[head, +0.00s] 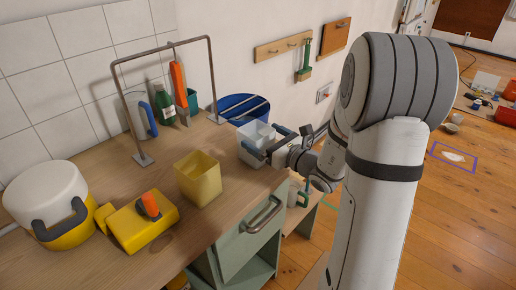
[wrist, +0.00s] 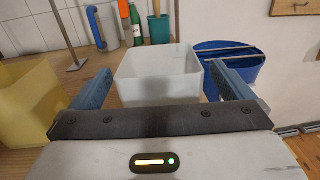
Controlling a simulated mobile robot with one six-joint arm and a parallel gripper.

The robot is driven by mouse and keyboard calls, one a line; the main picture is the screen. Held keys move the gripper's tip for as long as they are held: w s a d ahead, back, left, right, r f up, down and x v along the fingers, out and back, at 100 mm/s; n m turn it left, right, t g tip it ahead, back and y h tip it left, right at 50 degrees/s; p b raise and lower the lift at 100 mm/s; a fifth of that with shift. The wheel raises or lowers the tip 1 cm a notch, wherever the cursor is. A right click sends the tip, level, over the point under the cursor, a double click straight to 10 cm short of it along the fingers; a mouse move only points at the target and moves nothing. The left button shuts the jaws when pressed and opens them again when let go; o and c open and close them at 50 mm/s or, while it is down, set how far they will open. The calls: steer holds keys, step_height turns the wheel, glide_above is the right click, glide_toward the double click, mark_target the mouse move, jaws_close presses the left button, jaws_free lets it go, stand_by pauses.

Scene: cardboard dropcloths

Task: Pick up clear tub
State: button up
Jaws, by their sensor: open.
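The clear tub (head: 258,138) is a whitish, see-through, open-topped square container near the right edge of the wooden counter. In the wrist view the tub (wrist: 160,76) stands upright straight ahead. My gripper (head: 262,148) is open at the tub. In the wrist view my gripper (wrist: 152,84) has one blue finger to the left of the tub and one to the right, with the tub's near part between them. A gap shows at the left finger; whether the right finger touches the tub I cannot tell. The tub looks empty, though its floor is hidden.
A yellow square tub (head: 198,179) stands left of the clear tub. A blue round bin (head: 244,108) is behind it. A metal frame (head: 143,158) with bottles stands at the back. A yellow block (head: 143,224) and a white-and-yellow pot (head: 47,200) occupy the counter's left.

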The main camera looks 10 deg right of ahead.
mark_target(247, 127)
steer(key=x, duration=0.3)
steer(key=shift+w+a, duration=0.2)
steer(key=shift+w, duration=0.05)
steer(key=c, duration=1.8)
